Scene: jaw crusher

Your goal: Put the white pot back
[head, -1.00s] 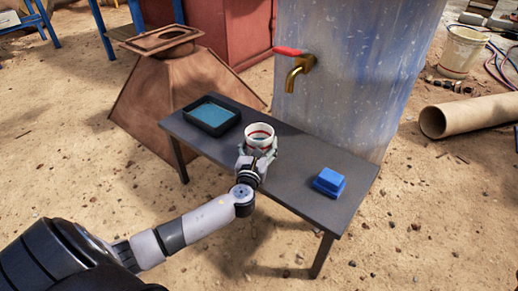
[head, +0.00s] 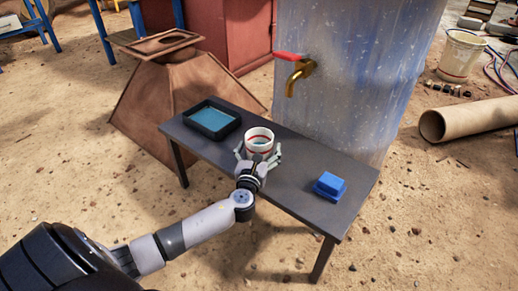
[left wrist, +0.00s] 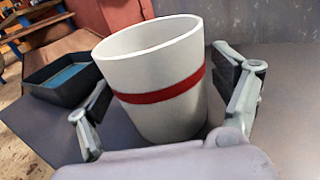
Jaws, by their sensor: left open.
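The white pot (head: 259,138) with a red band stands upright on the dark table (head: 290,187), near its middle. It fills the centre of the left wrist view (left wrist: 155,85), where its open top shows. My left gripper (head: 258,157) is open, with one finger on each side of the pot. In the left wrist view a gap shows between the right finger and the pot; the left finger is close to the pot's side, and I cannot tell if it touches. My right gripper is not in view.
A black tray (head: 236,122) with blue inside lies left of the pot. A blue block-like item (head: 329,186) lies on the table's right part. Behind stands a large tank (head: 355,80) with a red-handled brass tap (head: 298,75). The table between pot and blue item is clear.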

